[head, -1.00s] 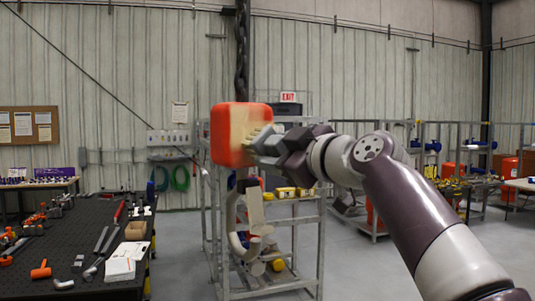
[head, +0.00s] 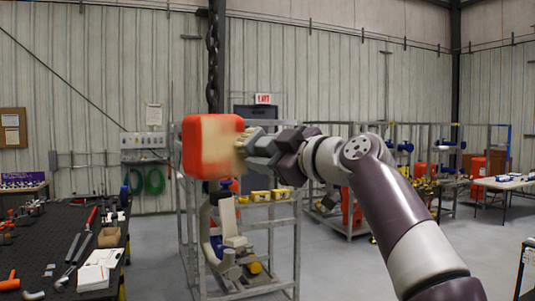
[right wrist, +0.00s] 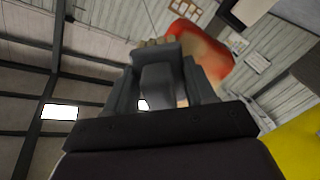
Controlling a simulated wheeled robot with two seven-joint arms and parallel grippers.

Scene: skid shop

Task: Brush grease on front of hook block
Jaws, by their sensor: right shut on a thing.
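The hook block (head: 193,148) is a red-orange rounded box hanging on a dark chain (head: 212,60), with a pale hook (head: 209,235) below. A cream, smeared-looking patch (head: 218,146) covers much of its front. My right gripper (head: 252,143) is shut on a brush, whose blurred pale head (head: 241,149) is at the block's right front edge; whether it touches, I cannot tell. In the right wrist view the gripper (right wrist: 160,80) hides most of the brush, and the red block (right wrist: 222,42) shows behind it. My left gripper is not in view.
A grey metal rack (head: 297,240) with yellow parts stands behind and below the block. A dark workbench (head: 45,255) with tools and a white box (head: 92,278) is at left. The grey floor at right centre (head: 340,270) looks clear.

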